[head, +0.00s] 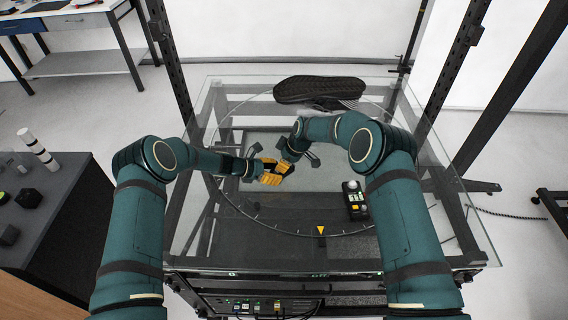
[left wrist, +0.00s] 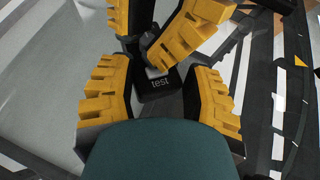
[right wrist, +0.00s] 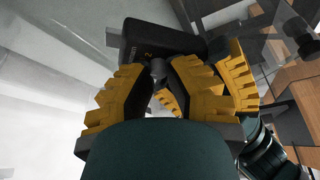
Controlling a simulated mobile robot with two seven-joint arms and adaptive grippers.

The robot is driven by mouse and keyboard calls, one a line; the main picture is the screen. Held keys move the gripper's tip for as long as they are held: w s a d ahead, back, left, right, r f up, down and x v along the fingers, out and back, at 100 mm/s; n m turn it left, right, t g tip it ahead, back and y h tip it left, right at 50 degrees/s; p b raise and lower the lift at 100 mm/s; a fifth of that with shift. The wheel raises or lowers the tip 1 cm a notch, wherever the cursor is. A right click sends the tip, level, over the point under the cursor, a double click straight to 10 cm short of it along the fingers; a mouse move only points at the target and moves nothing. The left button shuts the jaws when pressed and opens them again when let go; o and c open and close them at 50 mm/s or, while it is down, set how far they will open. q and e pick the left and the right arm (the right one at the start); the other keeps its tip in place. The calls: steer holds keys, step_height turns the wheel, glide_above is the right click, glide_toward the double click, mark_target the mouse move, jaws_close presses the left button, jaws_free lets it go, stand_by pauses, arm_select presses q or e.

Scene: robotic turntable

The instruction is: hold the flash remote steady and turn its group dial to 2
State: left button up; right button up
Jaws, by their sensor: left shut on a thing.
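The flash remote is a small black box (left wrist: 160,84) marked "test" in the left wrist view. In the right wrist view its black body (right wrist: 150,42) shows a "2" and a small grey dial (right wrist: 157,69). My left gripper (head: 268,179) is shut on the remote and holds it above the glass. My right gripper (head: 284,167) comes in from the upper right, its fingers spread on either side of the dial. I cannot tell whether they touch it. In the head view the yellow fingers hide most of the remote.
A black shoe (head: 318,89) lies at the back of the glass turntable (head: 236,205). A yellow triangle marker (head: 320,231) is at the front. A dark side table (head: 70,195) stands left.

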steer(key=o, duration=0.4)
steer(key=shift+a, duration=0.1)
